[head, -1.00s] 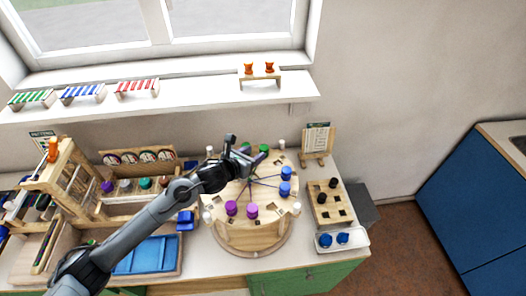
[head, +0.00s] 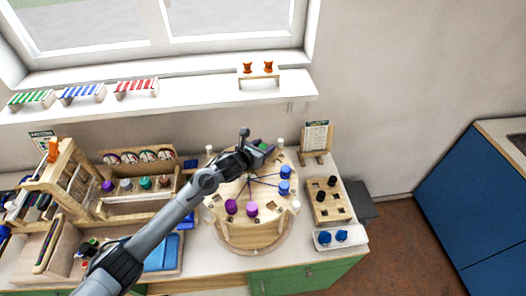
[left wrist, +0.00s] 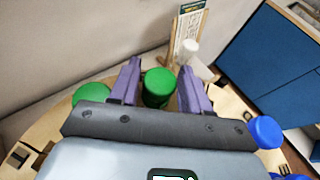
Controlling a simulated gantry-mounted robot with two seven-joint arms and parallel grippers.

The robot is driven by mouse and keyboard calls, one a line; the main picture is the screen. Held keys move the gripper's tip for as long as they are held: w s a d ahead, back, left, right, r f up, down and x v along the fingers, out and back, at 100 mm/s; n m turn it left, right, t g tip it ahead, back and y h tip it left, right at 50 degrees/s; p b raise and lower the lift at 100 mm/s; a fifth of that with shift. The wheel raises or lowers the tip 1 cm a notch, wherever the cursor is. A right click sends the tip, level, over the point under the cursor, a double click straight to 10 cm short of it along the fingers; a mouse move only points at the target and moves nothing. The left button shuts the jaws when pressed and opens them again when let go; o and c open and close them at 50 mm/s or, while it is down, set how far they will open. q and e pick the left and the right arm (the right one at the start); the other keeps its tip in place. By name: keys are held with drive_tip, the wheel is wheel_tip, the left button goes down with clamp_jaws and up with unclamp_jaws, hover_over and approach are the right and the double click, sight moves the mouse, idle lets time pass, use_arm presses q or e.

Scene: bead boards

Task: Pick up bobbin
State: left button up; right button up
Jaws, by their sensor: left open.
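My left gripper (head: 264,150) is open over the back part of the round wooden board (head: 227,187). In the left wrist view its two purple fingers (left wrist: 159,82) stand on either side of a green bobbin (left wrist: 159,84), with a gap showing around it. A second green bobbin (left wrist: 92,93) stands left of the fingers in that view. In the head view the green bobbins are mostly hidden behind the gripper. Two blue bobbins (head: 285,187) stand at the board's right side and two purple bobbins (head: 231,207) at its front. My right gripper is not in view.
White pegs (head: 296,207) stand around the board's edge. A wooden block with black pieces (head: 321,195) and a white tray (head: 352,245) with blue pieces lie to the right. A card stand (head: 316,140) is behind. Wooden racks (head: 140,160) crowd the left.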

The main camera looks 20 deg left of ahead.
use_arm(q)
drive_tip(key=c, duration=0.8)
